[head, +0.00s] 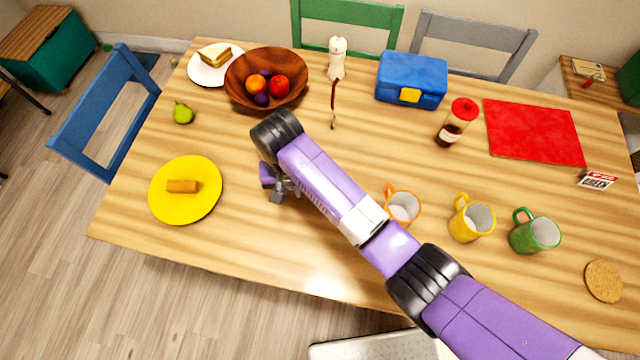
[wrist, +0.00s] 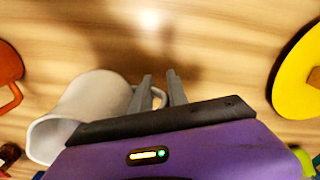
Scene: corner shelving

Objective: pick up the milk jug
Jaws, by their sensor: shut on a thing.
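The white milk jug (wrist: 88,105) shows in the left half of the wrist view, with its open mouth toward the lower left. Its handle, on its right side, lies between the two fingers of my gripper (wrist: 160,92), which are shut on it. In the head view my gripper (head: 280,188) is low over the middle-left of the table, and the jug is hidden behind my arm. I cannot tell whether the jug touches the table.
A yellow plate (head: 208,204) with a brown piece on it lies left of my gripper. An orange mug (head: 404,207), a yellow mug (head: 472,222) and a green mug (head: 536,234) stand to the right. A wooden fruit bowl (head: 237,88) is behind.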

